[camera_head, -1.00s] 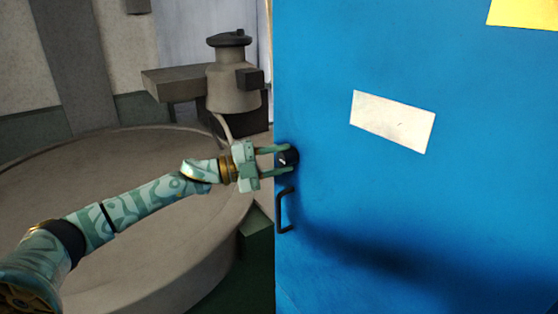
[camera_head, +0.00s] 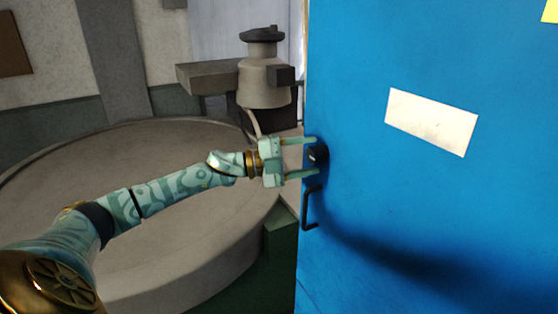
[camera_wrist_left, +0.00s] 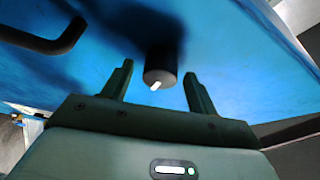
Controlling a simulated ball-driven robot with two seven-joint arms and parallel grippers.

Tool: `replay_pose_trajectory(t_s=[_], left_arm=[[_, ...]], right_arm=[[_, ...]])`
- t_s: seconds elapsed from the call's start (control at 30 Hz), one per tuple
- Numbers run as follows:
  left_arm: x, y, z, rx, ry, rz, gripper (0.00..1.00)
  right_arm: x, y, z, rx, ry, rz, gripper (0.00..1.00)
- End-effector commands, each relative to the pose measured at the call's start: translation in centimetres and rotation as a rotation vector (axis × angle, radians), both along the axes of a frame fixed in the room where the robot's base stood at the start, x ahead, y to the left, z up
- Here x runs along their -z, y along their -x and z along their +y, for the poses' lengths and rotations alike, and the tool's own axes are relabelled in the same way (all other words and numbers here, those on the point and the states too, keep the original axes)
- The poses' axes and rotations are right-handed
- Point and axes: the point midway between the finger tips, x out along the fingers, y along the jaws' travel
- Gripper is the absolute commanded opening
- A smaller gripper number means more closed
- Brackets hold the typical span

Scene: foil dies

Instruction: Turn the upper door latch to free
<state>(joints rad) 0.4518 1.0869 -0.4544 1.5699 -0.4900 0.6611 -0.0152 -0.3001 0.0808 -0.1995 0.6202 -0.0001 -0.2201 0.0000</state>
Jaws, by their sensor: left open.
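The door latch is a black round knob (camera_head: 318,156) with a white mark, on the blue door (camera_head: 430,210) near its left edge. My left gripper (camera_head: 302,159) is open, with its two fingers pointing at the knob, one above and one below it in the head view. In the left wrist view the knob (camera_wrist_left: 160,66) stands beyond and between the open fingertips, and its white mark is slanted. I cannot tell whether the fingers touch it. My right gripper is in neither view.
A black door handle (camera_head: 309,207) sits just below the knob. A white label (camera_head: 431,122) is on the door. Left of the door are a large round stone-like basin (camera_head: 150,150) and a grey machine with a dark cap (camera_head: 263,75).

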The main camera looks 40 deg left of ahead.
Motion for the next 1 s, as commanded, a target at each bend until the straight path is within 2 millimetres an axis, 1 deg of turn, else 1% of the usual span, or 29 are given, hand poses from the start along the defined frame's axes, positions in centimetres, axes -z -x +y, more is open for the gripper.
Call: replay_pose_trajectory(t_s=[0.03, 0.2, 0.33, 0.53, 0.83, 1.0], left_arm=[[0.5, 0.6, 0.6, -0.002, -0.002, 0.004, 0.59], [1.3, 3.4, 3.2, 0.000, -0.007, 0.007, 0.59], [1.4, 5.2, 5.0, 0.000, -0.005, 0.008, 0.59], [1.3, 7.2, 6.9, 0.001, -0.004, 0.007, 0.59], [1.3, 9.8, 9.6, -0.001, 0.001, 0.002, 0.59], [1.4, 10.8, 10.5, 0.001, -0.001, 0.000, 0.59]], right_arm=[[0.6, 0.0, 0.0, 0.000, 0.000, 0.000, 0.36], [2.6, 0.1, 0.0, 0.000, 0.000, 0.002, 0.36], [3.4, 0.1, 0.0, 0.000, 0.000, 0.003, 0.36], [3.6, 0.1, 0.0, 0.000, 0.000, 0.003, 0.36], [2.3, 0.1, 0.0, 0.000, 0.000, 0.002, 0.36], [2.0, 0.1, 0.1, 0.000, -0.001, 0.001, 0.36]])
